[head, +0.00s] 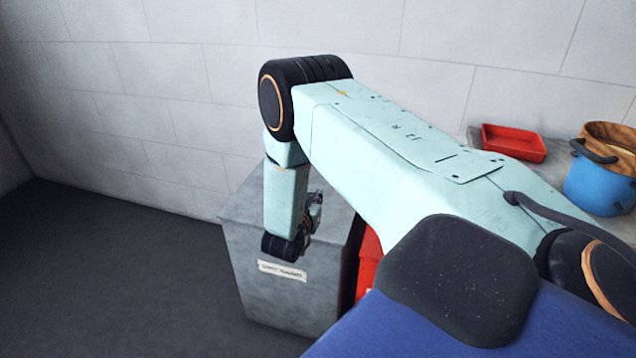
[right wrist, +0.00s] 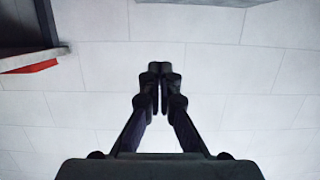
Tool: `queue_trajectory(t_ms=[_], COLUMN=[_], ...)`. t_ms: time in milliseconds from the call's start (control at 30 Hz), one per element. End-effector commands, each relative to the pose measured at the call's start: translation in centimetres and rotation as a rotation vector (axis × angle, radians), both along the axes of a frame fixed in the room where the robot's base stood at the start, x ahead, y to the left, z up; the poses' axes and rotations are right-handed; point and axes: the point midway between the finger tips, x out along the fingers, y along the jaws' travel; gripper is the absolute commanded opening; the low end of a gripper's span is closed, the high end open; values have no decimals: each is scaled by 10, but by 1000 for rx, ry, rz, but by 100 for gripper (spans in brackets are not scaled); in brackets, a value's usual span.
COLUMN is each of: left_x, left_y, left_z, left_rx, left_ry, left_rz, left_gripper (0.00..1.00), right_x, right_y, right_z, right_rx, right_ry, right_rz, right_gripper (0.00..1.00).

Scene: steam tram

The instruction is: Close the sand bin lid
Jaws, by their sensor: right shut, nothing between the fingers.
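The grey sand bin (head: 255,298) stands on the floor by the wall, with a pale label (head: 282,271) on its front. A grey surface (head: 241,204) shows at its top, left of my right arm. My arm hides much of the top, so I cannot tell how far the lid is open. My right gripper (head: 314,212) is at the end of the arm, in front of the bin's upper part in the head view. In the right wrist view its fingers (right wrist: 160,85) are together and empty, against the pale wall. My left gripper is not in view.
A red tray (head: 514,142) and a blue pot (head: 598,186) with a brown wooden rim stand on a grey surface at the right. A red object (head: 368,262) is beside the bin. The dark floor (head: 110,275) at the left is clear. A tiled wall (head: 180,130) is behind.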

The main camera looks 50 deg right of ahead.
Motion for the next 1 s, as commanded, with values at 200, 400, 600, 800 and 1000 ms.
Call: queue_trajectory(t_ms=[200, 400, 600, 800, 1000], left_x=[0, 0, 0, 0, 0], left_y=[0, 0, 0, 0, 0], left_z=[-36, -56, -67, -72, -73], left_rx=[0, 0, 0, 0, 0], left_ry=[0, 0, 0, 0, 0], left_rz=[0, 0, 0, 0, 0], left_gripper=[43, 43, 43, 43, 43], right_x=[-5, -8, -9, -10, -10], right_y=[11, 16, 19, 19, 20], right_z=[-44, -68, -84, -91, -92], right_rx=[-78, -73, -73, -72, -72], right_ry=[-38, -37, -38, -37, -37], right_rz=[2, 0, 0, -1, -1], right_gripper=[0, 0, 0, 0, 0])
